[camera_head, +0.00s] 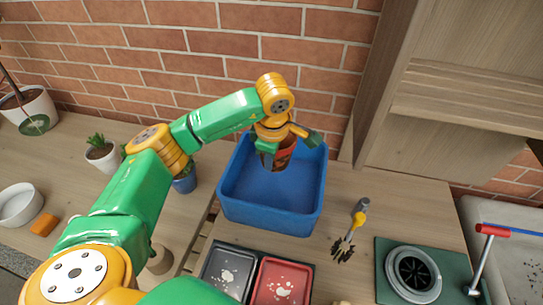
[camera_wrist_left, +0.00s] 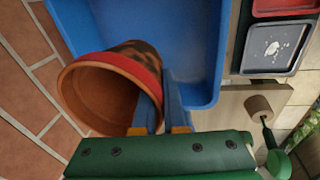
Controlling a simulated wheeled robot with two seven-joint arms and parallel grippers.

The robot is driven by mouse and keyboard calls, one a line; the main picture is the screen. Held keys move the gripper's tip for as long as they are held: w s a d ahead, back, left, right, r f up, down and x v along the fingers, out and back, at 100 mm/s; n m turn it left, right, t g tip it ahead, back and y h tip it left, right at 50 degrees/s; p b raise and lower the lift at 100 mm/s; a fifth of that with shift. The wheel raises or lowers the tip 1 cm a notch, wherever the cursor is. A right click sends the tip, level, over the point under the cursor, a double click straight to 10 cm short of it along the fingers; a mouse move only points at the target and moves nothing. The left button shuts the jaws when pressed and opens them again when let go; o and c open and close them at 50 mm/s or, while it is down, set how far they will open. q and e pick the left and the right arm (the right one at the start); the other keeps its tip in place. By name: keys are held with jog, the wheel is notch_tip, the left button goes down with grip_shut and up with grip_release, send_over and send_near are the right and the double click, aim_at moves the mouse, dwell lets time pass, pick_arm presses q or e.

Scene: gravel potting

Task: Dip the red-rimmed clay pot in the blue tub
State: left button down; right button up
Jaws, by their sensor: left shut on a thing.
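My left gripper (camera_head: 284,138) is shut on the wall of the red-rimmed clay pot (camera_head: 284,158), at its rim. In the left wrist view the pot (camera_wrist_left: 98,92) is tilted, with its open mouth toward the camera, a red band below the rim and dark patches on its side. The gripper fingers (camera_wrist_left: 163,108) pinch the rim. The blue tub (camera_head: 262,213) stands on the counter against the brick wall, and also shows in the wrist view (camera_wrist_left: 190,35). The pot is over or inside the tub's back part; its exact depth is unclear. My right gripper is not seen.
Black (camera_head: 226,270) and red (camera_head: 283,283) trays lie in front of the tub. A hand fork (camera_head: 351,236) lies at its right, near a green mat (camera_head: 383,260) with a round drain-like piece. A blue-potted plant (camera_head: 186,181) stands at its left. A wooden cabinet (camera_head: 450,110) rises at the right.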

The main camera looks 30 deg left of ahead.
pick_arm(q)
jog(key=f+b, duration=0.1)
jog(key=f, duration=0.1)
jog(key=w+f+b, duration=0.1)
jog(key=f, duration=0.1)
jog(key=shift+f+b, duration=0.25)
jog(key=shift+b, duration=0.1)
notch_tip(320, 180, down, 9)
jog(key=b, duration=0.8)
jog(key=shift+s+f, duration=0.1)
jog(key=shift+f, duration=0.1)
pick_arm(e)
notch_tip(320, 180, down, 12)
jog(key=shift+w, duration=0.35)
pick_arm(q)
jog(key=shift+f+b, duration=0.2)
jog(key=shift+b, duration=0.3)
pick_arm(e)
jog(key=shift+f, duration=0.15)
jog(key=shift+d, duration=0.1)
pick_arm(q)
notch_tip(320, 180, up, 15)
jog(key=p, duration=1.1)
jog(key=shift+r, duration=0.1)
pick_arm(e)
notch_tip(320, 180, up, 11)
